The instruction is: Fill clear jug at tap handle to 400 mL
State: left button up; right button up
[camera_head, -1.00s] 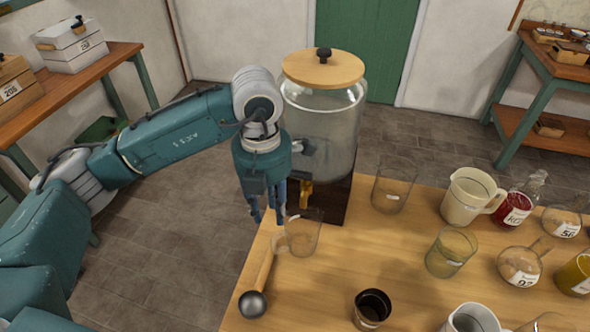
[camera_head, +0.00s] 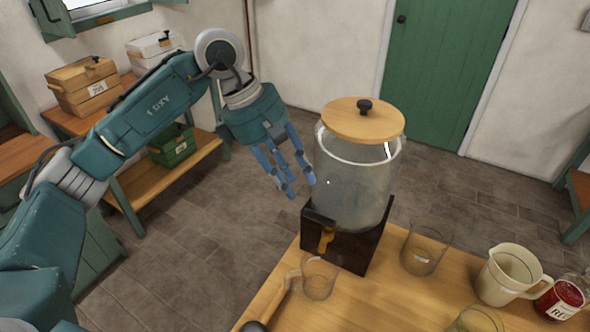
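The clear jug (camera_head: 320,280) stands upright on the wooden table, below and in front of the dispenser's tap, its handle toward the left. It looks empty, though the glass is hard to read. The tap handle (camera_head: 327,238) is a small brass-coloured piece on the front of the dark dispenser base. The large glass dispenser (camera_head: 352,185) has a wooden lid. My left gripper (camera_head: 289,190) is left of the dispenser, raised, with its blue fingers spread and empty, apart from tap and jug. My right gripper is not in view.
Open floor lies left of the table.

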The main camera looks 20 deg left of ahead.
pick_arm(q)
jog(key=p, duration=0.2)
send_over(312, 212)
jog(key=a, duration=0.2)
jog(key=f, duration=0.4)
jog(key=shift+s+a+f, duration=0.1)
jog(key=shift+s+a, duration=0.05)
jog(key=shift+s, duration=0.1)
jog(key=p+x, duration=0.1)
jog(key=x, duration=0.4)
jog(key=shift+p, duration=0.35)
jog(key=shift+w+d+f, duration=0.1)
jog(key=shift+d+f, duration=0.1)
jog(key=shift+f, duration=0.15)
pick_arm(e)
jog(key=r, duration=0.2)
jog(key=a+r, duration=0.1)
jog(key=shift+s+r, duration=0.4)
